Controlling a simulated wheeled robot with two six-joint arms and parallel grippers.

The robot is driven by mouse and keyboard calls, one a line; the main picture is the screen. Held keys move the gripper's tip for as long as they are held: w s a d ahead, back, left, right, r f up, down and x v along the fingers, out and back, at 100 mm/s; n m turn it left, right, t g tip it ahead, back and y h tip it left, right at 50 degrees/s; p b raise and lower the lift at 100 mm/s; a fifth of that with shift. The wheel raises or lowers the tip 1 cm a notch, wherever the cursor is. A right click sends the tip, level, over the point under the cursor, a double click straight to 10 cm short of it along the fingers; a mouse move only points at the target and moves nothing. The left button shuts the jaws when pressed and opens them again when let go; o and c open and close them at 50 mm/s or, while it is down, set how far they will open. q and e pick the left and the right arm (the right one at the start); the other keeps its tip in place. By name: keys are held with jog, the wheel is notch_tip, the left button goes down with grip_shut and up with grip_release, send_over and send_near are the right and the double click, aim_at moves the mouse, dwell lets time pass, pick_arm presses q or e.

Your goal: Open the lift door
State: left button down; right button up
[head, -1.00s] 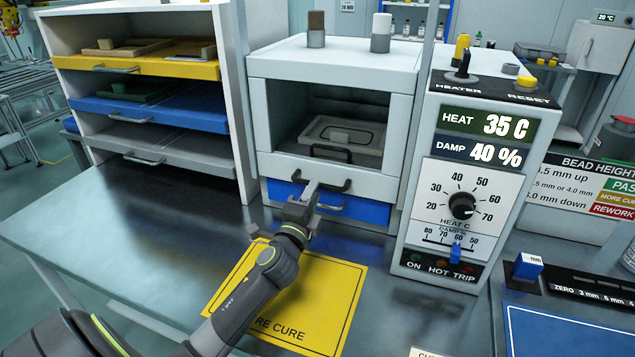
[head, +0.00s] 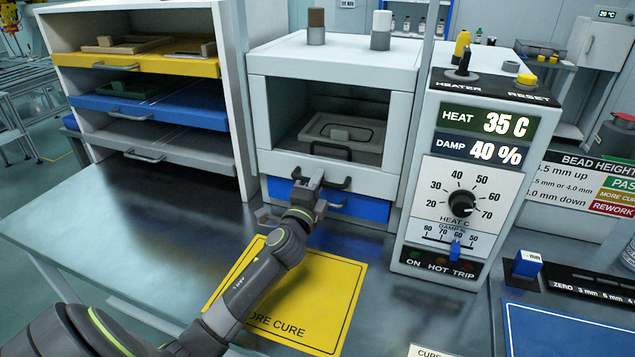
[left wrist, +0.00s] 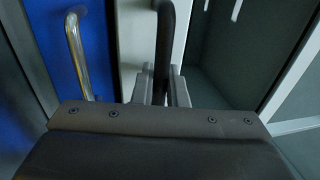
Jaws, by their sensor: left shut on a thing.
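The lift door (head: 372,184) is a pale panel across the lower front of the white cabinet, with a black bar handle (head: 341,185). My left gripper (head: 310,178) is at this handle. In the left wrist view the black handle (left wrist: 165,40) runs between the two fingers (left wrist: 160,92), and the gripper is shut on it. The cabinet opening above shows a grey tray (head: 357,150) with a small block and its own dark handle. I cannot tell whether a clear pane covers the opening. My right gripper is not in view.
A blue drawer (head: 362,207) with a metal handle (left wrist: 76,50) lies just below the door. A heater control box (head: 462,180) stands close on the right, a rack of trays (head: 150,110) on the left. A yellow mat (head: 325,285) lies in front.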

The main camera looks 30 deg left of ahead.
aim_at(324, 73)
pick_arm(q)
notch_tip(324, 73, up, 24)
jog(key=p, duration=2.1)
jog(key=shift+p, duration=0.35)
jog(key=c, duration=1.5)
grip_release()
jog(key=shift+c, duration=0.2)
jog(key=shift+s+f, duration=0.1)
